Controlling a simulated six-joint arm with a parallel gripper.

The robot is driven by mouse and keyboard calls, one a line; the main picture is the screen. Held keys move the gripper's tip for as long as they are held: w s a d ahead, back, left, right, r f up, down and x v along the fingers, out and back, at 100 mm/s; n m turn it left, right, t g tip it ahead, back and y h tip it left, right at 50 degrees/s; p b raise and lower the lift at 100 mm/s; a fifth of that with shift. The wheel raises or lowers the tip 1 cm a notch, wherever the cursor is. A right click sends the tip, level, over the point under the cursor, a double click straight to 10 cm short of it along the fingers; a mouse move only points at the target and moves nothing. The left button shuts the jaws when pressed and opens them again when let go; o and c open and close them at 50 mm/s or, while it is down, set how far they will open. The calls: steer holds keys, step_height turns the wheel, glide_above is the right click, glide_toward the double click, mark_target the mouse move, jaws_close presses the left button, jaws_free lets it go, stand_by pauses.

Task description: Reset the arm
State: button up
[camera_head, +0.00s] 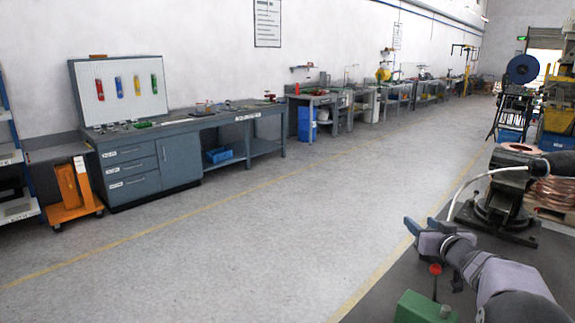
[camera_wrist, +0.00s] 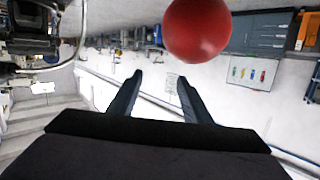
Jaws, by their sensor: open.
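My gripper (camera_head: 424,228) is at the end of my arm in the lower right of the camera_head view, over the edge of a dark table top (camera_head: 380,300). In the wrist view, the two dark fingers of my gripper (camera_wrist: 158,84) are apart with nothing between them. A red ball-shaped knob (camera_head: 435,269) stands on a thin stem near a green box (camera_head: 425,309), beside my arm. A large red ball (camera_wrist: 197,30) in the wrist view looks like this knob seen close up, above the right finger. The wrist picture is upside down.
A dark vise-like machine (camera_head: 505,195) with a pale cable stands at the right. Copper coils (camera_head: 553,190) lie behind it. A grey workbench (camera_head: 160,168) with a tool board stands along the far wall. The floor between is clear.

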steer(key=s+a+f+m+g+h+p, duration=0.1)
steer(key=s+a+f+m+g, duration=0.1)
steer(key=s+a+f+g, duration=0.4)
steer(key=s+a+f+m+g+h+p, duration=0.1)
steer(key=s+a+f+m, duration=0.15)
steer(key=s+a, duration=0.7)
steer(key=s+a+f+n+g+y+p, duration=0.1)
steer(key=s+a+f+n+g, duration=0.1)
steer(key=s, duration=1)
steer(key=s+a+f+n+g+y+p, duration=0.1)
steer(key=s+a+f+g, duration=0.4)
steer(key=s, duration=0.8)
step_height(320, 180, down, 2)
steer(key=shift+s+n+g+p, duration=0.2)
steer(key=shift+n+g+p, duration=0.4)
steer(key=shift+n+g, duration=0.35)
